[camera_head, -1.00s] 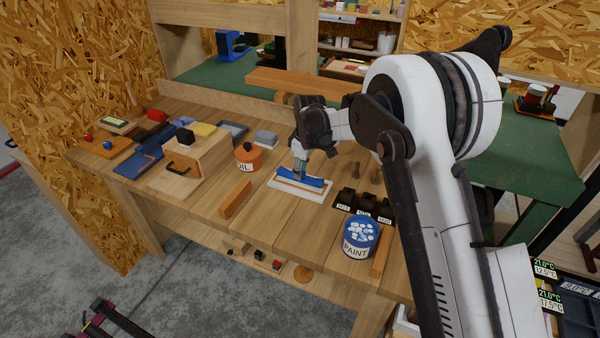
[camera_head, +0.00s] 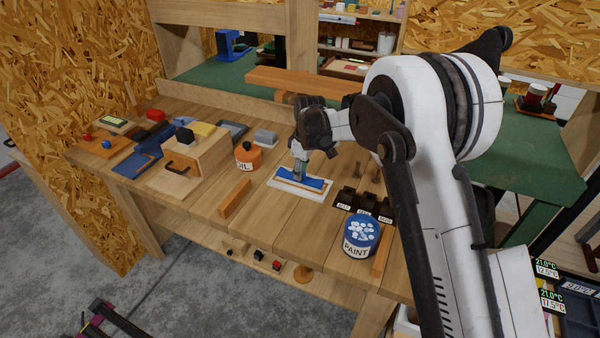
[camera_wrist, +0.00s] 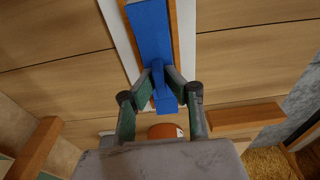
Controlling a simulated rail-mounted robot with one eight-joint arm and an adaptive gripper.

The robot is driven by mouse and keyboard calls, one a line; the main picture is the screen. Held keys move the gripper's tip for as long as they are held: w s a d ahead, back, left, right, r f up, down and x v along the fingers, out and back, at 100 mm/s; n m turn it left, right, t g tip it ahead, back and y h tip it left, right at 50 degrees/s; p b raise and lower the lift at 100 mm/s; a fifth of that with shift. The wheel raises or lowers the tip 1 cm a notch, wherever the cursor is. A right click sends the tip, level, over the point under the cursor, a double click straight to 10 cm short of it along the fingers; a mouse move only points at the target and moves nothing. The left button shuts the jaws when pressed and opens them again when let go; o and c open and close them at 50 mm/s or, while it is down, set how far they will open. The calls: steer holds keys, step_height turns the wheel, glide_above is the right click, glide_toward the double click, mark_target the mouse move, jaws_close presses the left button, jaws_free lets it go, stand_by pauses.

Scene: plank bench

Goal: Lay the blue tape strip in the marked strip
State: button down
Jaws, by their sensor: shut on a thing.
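The blue tape strip (camera_head: 306,183) lies along the white board (camera_head: 277,184) on the bench. An orange-brown marked strip (camera_head: 291,188) shows along the front edge of the tape in the head view. In the wrist view the tape (camera_wrist: 151,30) runs lengthwise over the marked strip (camera_wrist: 174,42), with orange showing at its right side. My gripper (camera_head: 299,178) points down at the tape. Its fingers (camera_wrist: 160,88) are shut on the tape near its lower end in the wrist view. Whether the tape's underside touches the marked strip cannot be told.
An orange oil can (camera_head: 248,157) stands left of the board, with a wooden block (camera_head: 235,198) in front of it. A blue-topped paint tin (camera_head: 360,237) and a black labelled holder (camera_head: 363,203) are to the right. Bare planks lie in front of the board.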

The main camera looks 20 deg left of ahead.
steer(key=shift+f+b, duration=0.45)
steer(key=shift+f, duration=0.2)
steer(key=c, duration=1.7)
jaws_free()
